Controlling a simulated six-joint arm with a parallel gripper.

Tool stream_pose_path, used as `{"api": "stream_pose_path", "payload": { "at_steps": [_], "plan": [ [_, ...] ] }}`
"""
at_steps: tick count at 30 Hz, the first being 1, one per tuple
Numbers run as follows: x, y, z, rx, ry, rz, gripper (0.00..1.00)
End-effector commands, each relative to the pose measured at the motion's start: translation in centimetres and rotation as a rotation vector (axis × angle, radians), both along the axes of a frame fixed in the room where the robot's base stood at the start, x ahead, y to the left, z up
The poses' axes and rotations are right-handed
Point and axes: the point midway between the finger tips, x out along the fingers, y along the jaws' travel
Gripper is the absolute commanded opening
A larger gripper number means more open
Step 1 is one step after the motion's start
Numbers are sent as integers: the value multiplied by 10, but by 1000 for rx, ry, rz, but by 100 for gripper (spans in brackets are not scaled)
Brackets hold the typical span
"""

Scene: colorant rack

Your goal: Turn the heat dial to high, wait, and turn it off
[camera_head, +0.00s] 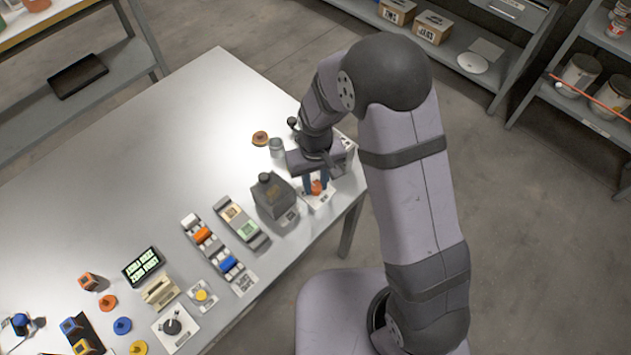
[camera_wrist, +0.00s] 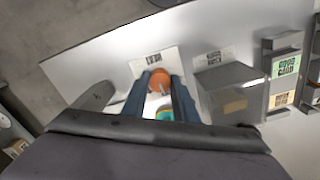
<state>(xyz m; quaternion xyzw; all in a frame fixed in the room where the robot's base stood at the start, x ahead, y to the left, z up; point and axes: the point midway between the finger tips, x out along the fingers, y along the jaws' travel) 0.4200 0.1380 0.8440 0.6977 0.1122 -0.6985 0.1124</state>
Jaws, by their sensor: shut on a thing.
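An orange dial (camera_head: 317,187) sits on a white plate (camera_head: 325,198) near the right edge of the table. In the wrist view the orange dial (camera_wrist: 159,77) shows between my two blue fingers, with a printed label on its white plate (camera_wrist: 171,55). My gripper (camera_head: 316,184) reaches down from above and is shut on the dial; it also shows in the wrist view (camera_wrist: 160,84). A teal and yellow patch (camera_wrist: 165,113) shows between the fingers, nearer my wrist. The fingers hide parts of the plate, and I cannot read the dial's setting.
A dark grey box-like unit (camera_head: 273,196) stands just left of the plate. A grey cup (camera_head: 276,147) and an orange disc (camera_head: 260,138) lie beyond. Further left are module strips (camera_head: 212,247), a black display (camera_head: 144,267) and a black knob plate (camera_head: 174,328). The table's back left is clear.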

Motion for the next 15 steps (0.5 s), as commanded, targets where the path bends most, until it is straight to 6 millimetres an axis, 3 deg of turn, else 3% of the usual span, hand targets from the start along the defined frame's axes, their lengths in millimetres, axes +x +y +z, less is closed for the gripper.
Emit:
{"api": "stream_pose_path", "payload": {
  "at_steps": [13,14,15],
  "plan": [
    [2,1,1,2,-5,10,4],
    [2,1,1,2,-5,10,31],
    [2,1,1,2,-5,10,40]
  ]
}}
